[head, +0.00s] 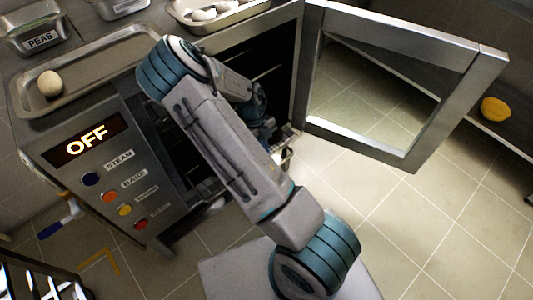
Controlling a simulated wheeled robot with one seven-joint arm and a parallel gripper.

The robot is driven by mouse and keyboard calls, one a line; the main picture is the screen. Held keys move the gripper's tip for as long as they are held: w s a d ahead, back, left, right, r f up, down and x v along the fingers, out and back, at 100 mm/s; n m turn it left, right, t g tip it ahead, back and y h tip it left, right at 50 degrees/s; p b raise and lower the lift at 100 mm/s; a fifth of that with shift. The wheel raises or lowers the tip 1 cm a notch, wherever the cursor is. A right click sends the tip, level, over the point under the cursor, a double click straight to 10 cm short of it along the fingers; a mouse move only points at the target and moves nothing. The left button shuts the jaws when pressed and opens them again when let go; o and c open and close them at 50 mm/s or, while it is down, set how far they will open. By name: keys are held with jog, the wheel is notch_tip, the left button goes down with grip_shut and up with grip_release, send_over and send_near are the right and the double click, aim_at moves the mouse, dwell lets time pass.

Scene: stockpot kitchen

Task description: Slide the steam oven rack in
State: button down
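The steam oven (112,180) stands at left and centre. Its lit display (86,140) reads OFF, above several coloured buttons. Its framed glass door (455,105) is swung wide open to the right. The oven cavity (268,55) is dark, with faint level lines inside. My arm crosses in front of the opening and hides much of it. I cannot make out the rack clearly. My gripper (284,156) is low at the opening, near the door's hinge side, mostly hidden behind my forearm. I cannot tell whether its fingers are open or touching anything.
Atop the oven are a tray (103,68) with a round pale item (50,83), a PEAS container (36,38) and another tray (235,16) of pale items. A yellow object (495,109) lies on a shelf at right. A dark rack-like frame (30,280) stands lower left. Tiled floor is clear at right.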

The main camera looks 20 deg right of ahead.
jog(key=v, duration=0.3)
jog(key=shift+r+p, duration=0.1)
jog(key=shift+p, duration=0.25)
jog(key=s+d+m+y+p, duration=0.1)
jog(key=m, duration=0.2)
jog(key=s+d+m+t+y+p, duration=0.1)
jog(key=s+d+m+y, duration=0.1)
jog(key=s+d+f+m+y+p, duration=0.1)
jog(key=d+m+y, duration=0.1)
jog(key=m, duration=0.1)
jog(key=shift+s+f+m+t+p, duration=0.1)
jog(key=shift+s+m+t+p, duration=0.1)
jog(key=shift+m+t+p, duration=0.15)
jog(key=s+d+r+m+t+y+p, duration=0.25)
jog(key=d+m+t, duration=0.35)
jog(key=m, duration=0.5)
jog(key=b+x, duration=0.1)
jog(key=x, duration=1)
jog(key=shift+w+d, duration=0.15)
jog(key=shift+n, duration=0.25)
